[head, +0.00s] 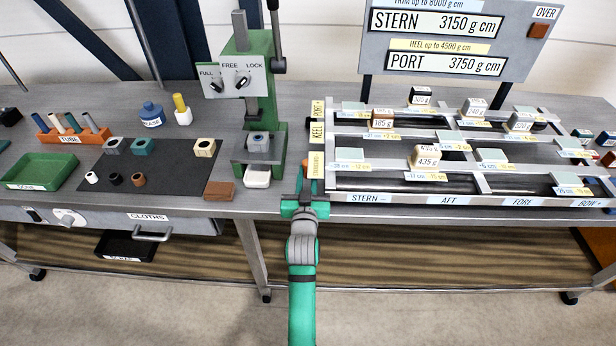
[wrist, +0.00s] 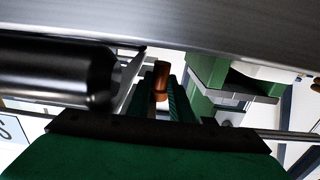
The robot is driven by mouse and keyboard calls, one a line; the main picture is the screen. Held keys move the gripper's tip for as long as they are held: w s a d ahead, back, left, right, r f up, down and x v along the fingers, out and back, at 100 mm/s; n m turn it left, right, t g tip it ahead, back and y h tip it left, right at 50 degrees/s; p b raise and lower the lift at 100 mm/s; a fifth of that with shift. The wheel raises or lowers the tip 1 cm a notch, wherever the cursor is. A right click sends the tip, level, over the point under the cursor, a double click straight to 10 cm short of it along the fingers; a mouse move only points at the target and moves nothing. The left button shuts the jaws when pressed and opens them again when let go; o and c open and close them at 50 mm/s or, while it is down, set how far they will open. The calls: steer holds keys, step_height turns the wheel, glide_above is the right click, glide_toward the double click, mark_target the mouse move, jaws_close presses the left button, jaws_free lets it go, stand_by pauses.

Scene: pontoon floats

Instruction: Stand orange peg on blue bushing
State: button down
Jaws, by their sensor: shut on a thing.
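My gripper (head: 304,195) is at the front edge of the bench, between the green press and the ballast rack. It is shut on the orange peg (wrist: 161,76), which shows between the jaws in the wrist view. In the head view the peg (head: 305,166) shows as a small orange-brown bit just beyond the jaws. No clearly blue bushing can be made out. On the dark mat lie small ring-like pieces: white (head: 91,178), black (head: 115,179) and brown (head: 138,180). Behind them are grey (head: 113,146), teal (head: 144,146) and beige (head: 204,147) blocks with holes.
The green press (head: 241,107) stands left of my gripper, with a holed grey block (head: 258,141) in it. The weight rack (head: 400,198) is to the right. An orange tube rack (head: 73,136), blue grease pot (head: 152,114) and green tray (head: 41,170) are at the left.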

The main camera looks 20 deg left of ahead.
steer(key=shift+r, duration=0.8)
stand_by(0.4)
